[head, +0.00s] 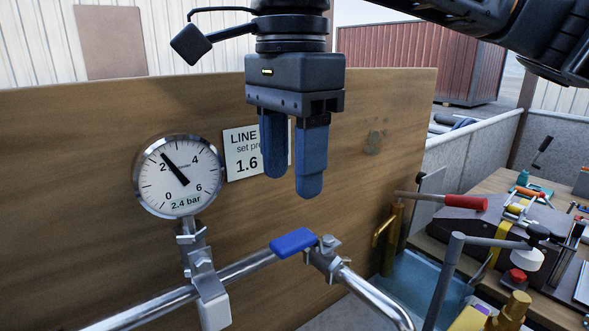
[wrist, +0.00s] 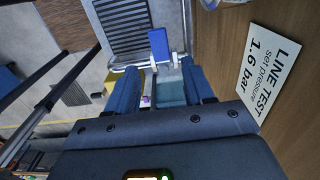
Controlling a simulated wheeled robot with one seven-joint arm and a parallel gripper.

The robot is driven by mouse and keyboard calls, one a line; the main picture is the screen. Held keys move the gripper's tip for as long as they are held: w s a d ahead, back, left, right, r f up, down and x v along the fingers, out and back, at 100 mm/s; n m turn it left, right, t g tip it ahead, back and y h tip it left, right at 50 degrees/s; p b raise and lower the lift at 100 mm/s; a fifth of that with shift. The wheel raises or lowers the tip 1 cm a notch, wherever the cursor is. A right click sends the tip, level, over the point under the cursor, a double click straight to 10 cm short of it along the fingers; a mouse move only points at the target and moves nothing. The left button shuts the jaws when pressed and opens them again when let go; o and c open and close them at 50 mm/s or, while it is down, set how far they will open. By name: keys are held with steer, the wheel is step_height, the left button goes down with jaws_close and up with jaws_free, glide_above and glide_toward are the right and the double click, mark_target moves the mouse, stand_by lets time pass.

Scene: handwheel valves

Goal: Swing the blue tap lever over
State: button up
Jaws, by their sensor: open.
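The blue tap lever (head: 293,242) sits on a silver pipe (head: 246,266) in front of a wooden board. It points left from its pivot, roughly along the pipe. In the wrist view the blue lever (wrist: 159,43) shows beyond the fingertips, near the top middle. My gripper (head: 292,186) hangs above the lever with its blue fingers pointing down. The fingers are apart, with nothing between them, and do not touch the lever. The wrist view also shows both fingers of my gripper (wrist: 161,88) spread.
A round gauge (head: 179,176) reading 2.4 bar stands at the left on the pipe. A sign (head: 243,153) on the wooden board (head: 80,220) reads 1.6. A bench (head: 515,183) at the right holds a red-handled tool and several other items.

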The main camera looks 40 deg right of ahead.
mark_target(292, 240)
steer(key=shift+f+b, duration=1.75)
steer(key=shift+f, duration=2.8)
steer(key=shift+r, duration=0.2)
steer(key=shift+f, duration=0.1)
steer(key=shift+b, duration=0.4)
steer(key=shift+c, duration=0.2)
steer(key=c, duration=0.8)
steer(key=shift+s, duration=0.1)
